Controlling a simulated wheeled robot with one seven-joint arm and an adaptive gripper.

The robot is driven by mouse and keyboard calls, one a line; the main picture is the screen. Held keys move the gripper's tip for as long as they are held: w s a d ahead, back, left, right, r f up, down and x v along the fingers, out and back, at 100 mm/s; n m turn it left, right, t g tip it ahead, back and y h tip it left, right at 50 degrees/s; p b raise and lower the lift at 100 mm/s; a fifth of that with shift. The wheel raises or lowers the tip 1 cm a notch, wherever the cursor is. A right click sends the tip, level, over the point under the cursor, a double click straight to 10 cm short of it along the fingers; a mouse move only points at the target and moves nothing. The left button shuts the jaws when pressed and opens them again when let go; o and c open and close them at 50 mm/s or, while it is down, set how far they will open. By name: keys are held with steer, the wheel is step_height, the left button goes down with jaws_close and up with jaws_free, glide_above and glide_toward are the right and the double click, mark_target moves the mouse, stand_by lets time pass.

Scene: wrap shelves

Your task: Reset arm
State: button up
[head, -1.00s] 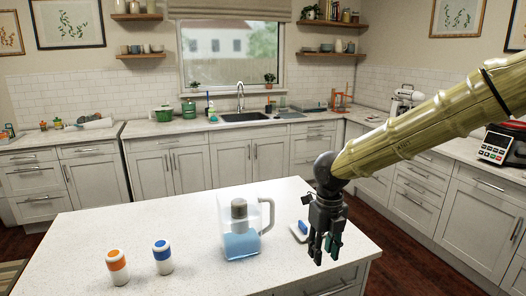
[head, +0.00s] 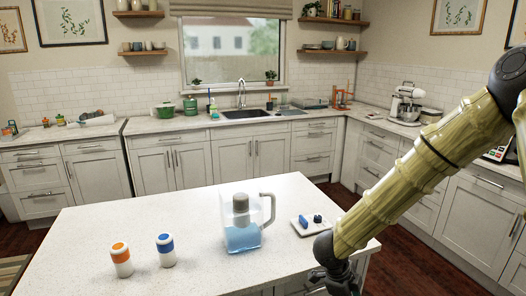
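My gripper (head: 340,283) hangs at the bottom edge of the head view, just off the right front side of the white island counter. Only its upper part shows. Its fingertips are cut off by the frame, so I cannot tell whether it is open or shut or holds anything. My arm comes down to it from the upper right, its yellow-green sleeve slanting across the right side.
The island counter (head: 95,235) bears a clear pitcher (head: 242,232) with blue liquid, an orange-capped container (head: 121,262), a blue-capped container (head: 166,252), and a small white tray (head: 301,229) with blue pieces. Sink counters line the walls behind.

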steer(key=s+d+f+n+t, duration=0.1)
steer(key=s+f+n, duration=0.5)
steer(key=f, duration=0.3)
steer(key=s+d+f+n+t, duration=0.1)
steer(key=s+d+f+n, duration=0.1)
steer(key=s+f+n, duration=0.45)
steer(key=s+a+f+n+g+y, duration=0.1)
steer(key=s+f+n, duration=0.4)
steer(key=s, duration=0.5)
steer(key=s+a+f+n+g+y, duration=0.2)
steer(key=s+f+n, duration=0.3)
steer(key=s, duration=0.5)
steer(key=shift+a+f+n+y, duration=0.4)
steer(key=shift+a+n+y, duration=0.2)
steer(key=shift+n, duration=0.25)
steer(key=shift+s+d, duration=0.15)
